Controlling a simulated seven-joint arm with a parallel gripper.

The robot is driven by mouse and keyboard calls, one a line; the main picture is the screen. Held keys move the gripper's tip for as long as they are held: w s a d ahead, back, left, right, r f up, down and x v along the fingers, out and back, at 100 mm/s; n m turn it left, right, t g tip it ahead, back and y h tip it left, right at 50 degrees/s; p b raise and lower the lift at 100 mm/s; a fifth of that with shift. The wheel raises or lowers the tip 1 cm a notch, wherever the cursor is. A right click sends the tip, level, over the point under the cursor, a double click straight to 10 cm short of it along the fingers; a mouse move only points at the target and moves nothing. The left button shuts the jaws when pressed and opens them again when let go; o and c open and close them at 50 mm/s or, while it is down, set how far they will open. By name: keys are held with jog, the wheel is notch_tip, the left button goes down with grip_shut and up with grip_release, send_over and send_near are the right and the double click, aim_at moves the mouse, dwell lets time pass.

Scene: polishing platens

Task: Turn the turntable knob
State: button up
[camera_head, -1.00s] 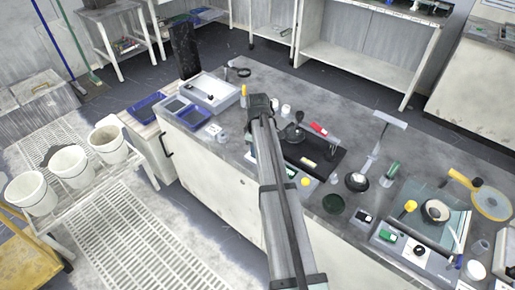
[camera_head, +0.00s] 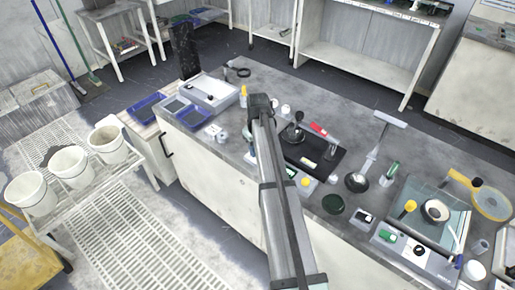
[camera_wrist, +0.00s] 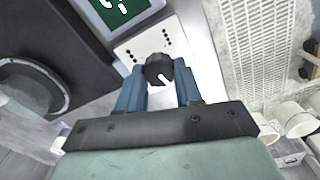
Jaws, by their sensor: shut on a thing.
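The turntable knob (camera_wrist: 157,67) is a dark round knob with a white pointer mark. It stands on a pale panel (camera_wrist: 130,48) in the wrist view. My gripper (camera_wrist: 159,78) has its blue fingers on either side of the knob and is shut on it. In the head view my arm covers the knob and gripper; a black unit (camera_head: 328,158) shows to the arm's right.
Another platen unit with a glassy top (camera_head: 415,214) and a yellow-rimmed disc (camera_head: 491,203) stand on the right of the bench. White buckets (camera_head: 70,166) stand on a rack beyond the bench's front edge.

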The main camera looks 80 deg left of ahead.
jog(key=m, duration=0.5)
jog(key=shift+w+m, duration=0.1)
jog(key=shift+m, duration=0.2)
jog(key=m, duration=0.5)
jog(key=shift+m, duration=0.4)
jog(key=o, duration=1)
jog(key=shift+w, duration=0.1)
jog(key=shift+o, duration=0.2)
jog(key=shift+r, duration=0.1)
notch_tip(320, 180, up, 14)
jog(key=shift+f, duration=0.2)
